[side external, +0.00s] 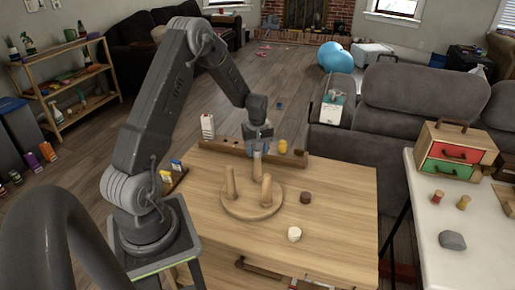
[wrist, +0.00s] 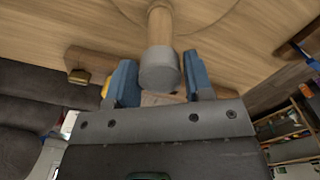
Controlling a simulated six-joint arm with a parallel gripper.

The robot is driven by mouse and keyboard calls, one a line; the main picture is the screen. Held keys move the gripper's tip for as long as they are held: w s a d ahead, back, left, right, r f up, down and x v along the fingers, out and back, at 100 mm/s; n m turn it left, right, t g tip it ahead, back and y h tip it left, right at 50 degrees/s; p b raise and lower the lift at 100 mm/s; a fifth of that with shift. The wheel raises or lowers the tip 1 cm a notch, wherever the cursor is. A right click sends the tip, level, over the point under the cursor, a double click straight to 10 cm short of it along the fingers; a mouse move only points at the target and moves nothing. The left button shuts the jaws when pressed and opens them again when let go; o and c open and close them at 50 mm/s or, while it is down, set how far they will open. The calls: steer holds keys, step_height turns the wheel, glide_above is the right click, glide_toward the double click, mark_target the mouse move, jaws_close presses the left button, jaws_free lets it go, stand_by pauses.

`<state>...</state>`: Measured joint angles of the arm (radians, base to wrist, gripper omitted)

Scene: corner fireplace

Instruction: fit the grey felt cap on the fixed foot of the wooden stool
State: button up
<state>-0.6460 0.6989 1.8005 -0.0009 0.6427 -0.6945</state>
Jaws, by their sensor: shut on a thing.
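The wooden stool (side external: 240,208) lies upside down on the wooden table, its round seat flat and its feet pointing up. My gripper (side external: 258,149) is above its far foot (side external: 257,168). In the wrist view the grey felt cap (wrist: 159,72) sits between the blue fingers of my gripper (wrist: 158,76), in line with the end of the wooden foot (wrist: 160,25). My gripper is shut on the cap. The cap and the foot appear to meet, but I cannot tell how deep the cap sits. In the side view my fingers hide the cap.
A wooden rail (side external: 220,148) runs along the table's (side external: 340,215) back edge, with a yellow item (side external: 283,146) by it. A dark brown piece (side external: 305,197) and a cream piece (side external: 294,234) lie right of the stool. The table's right side is clear.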

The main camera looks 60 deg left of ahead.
steer(key=shift+f, duration=0.1)
steer(key=o, duration=0.9)
step_height(320, 180, up, 14)
steer(key=s+d+r+m+t, duration=0.1)
steer(key=d+r+m, duration=0.4)
steer(key=d, duration=0.4)
steer(key=s+d+r+m+t, duration=0.2)
steer(key=s+d+m, duration=0.3)
steer(key=s+d, duration=0.3)
steer(key=s+d+r+m+t, duration=0.2)
steer(key=s+d+r+m, duration=0.2)
steer(key=s+d, duration=0.5)
steer(key=shift+d+r+m+t, duration=0.3)
steer(key=shift+d+r+m, duration=0.1)
steer(key=shift+d+m, duration=0.35)
